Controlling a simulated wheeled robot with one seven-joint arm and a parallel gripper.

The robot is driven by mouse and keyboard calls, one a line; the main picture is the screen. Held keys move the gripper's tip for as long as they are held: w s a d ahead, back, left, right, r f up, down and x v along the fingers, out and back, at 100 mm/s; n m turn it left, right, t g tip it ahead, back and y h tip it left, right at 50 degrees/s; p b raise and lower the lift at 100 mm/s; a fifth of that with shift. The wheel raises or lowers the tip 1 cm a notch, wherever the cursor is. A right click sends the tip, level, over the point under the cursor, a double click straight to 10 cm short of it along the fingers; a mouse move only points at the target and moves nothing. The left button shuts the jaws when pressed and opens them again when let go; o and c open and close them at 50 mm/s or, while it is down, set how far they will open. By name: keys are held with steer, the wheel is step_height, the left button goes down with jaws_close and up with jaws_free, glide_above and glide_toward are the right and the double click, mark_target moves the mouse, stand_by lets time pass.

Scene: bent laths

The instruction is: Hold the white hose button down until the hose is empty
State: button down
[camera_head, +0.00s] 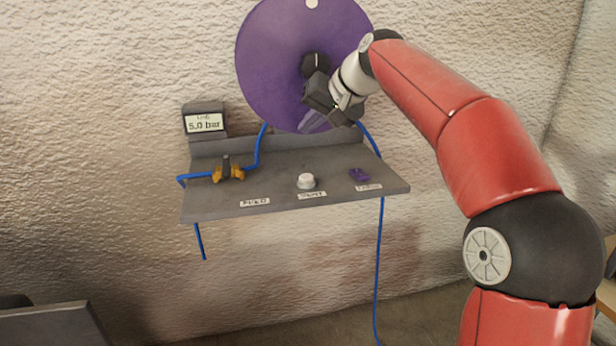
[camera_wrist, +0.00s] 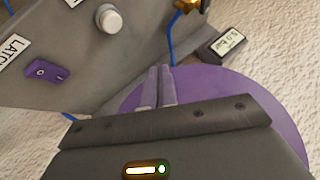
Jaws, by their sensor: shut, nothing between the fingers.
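The white button (camera_head: 306,181) sits on the grey shelf (camera_head: 230,207) behind a label that seems to read VENT. It also shows in the wrist view (camera_wrist: 109,19), standing up from the panel with nothing touching it. A blue hose (camera_head: 258,150) runs along the shelf and hangs below it. The gauge display (camera_head: 204,122) reads 5.0 bar. My gripper (camera_head: 312,124) is shut and empty, above and behind the button, in front of the purple disc. Its two fingers (camera_wrist: 158,88) lie close together in the wrist view, apart from the button.
A yellow valve (camera_head: 228,172) with a dark handle stands left of the button. A purple switch (camera_head: 360,175), marked LATCH in the wrist view, is to the right. The large purple disc (camera_head: 275,60) is on the rough wall. The shelf around the button is clear.

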mark_target(310, 178)
step_height(310, 178, down, 8)
steer(key=b, duration=0.4)
steer(key=shift+f, duration=0.25)
steer(key=shift+b, duration=0.3)
stand_by(1.5)
steer(key=shift+f, duration=0.4)
steer(key=shift+f+b, duration=0.55)
steer(key=shift+b, duration=0.1)
stand_by(0.5)
stand_by(2.8)
steer(key=shift+r+p, duration=0.95)
steer(key=shift+r, duration=0.05)
